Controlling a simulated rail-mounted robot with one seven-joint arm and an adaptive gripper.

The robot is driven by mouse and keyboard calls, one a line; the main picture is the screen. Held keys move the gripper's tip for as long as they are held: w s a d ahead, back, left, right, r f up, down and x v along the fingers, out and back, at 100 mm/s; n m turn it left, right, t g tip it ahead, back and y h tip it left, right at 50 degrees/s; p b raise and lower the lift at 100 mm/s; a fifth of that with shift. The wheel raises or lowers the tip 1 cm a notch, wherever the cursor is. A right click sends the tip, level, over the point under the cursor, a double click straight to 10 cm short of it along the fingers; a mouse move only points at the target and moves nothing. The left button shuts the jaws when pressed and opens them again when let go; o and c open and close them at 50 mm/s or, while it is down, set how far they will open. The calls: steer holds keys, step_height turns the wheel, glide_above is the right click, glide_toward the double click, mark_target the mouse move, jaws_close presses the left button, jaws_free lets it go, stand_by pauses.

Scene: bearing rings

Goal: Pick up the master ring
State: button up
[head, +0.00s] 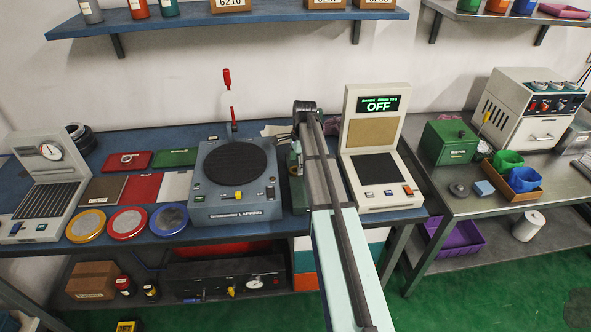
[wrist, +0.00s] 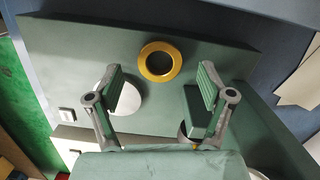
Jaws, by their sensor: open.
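A gold ring (wrist: 148,71) with a dark centre lies on a flat grey-green surface in the upper middle of the wrist view. It is the only loose-looking ring there, but I see no label naming it the master ring. My gripper (wrist: 163,78) is open and empty, with one finger to the left and one to the right, below the ring in the picture. It does not appear to touch the ring. A small metal ring (head: 127,158) lies on a red pad at the left.
A white disc (wrist: 130,100) shows behind my left finger. On the blue bench (head: 250,219), the lapping machine (head: 200,190) stands left of my arm and the display unit reading OFF (head: 348,128) stands right. Red, yellow and blue-rimmed discs lie at the left.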

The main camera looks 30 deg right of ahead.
steer(key=shift+a+f, duration=0.15)
steer(key=shift+f, duration=0.75)
steer(key=shift+c, duration=0.3)
steer(key=c, duration=1.3)
steer(key=shift+r, duration=0.1)
